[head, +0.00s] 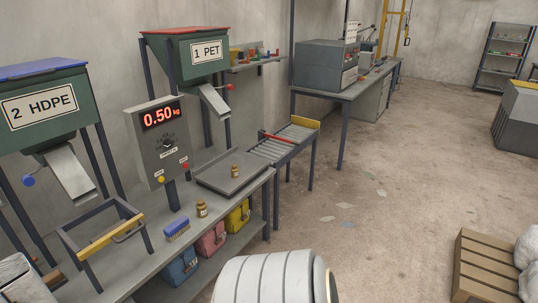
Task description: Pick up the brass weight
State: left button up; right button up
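Two small brass-coloured weights show in the head view. One brass weight (235,171) stands upright on the flat grey scale plate (213,186). The other brass weight (202,209) stands on the grey bench, in front of the plate and just beyond a blue brush (177,229). The scale's display box (158,140) reads 0.50 kg in red. Neither of my grippers is in view, and nothing is seen touching either weight.
A metal frame with a yellow bar (107,240) stands on the near bench. Hopper chutes (214,101) hang behind the scale. A roller conveyor (283,144) adjoins the bench's far end. A wooden pallet (484,266) lies at right. The middle floor is largely clear.

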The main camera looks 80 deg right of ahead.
aim_at(234, 170)
jog(key=l+z, duration=0.1)
jog(key=z, duration=2.3)
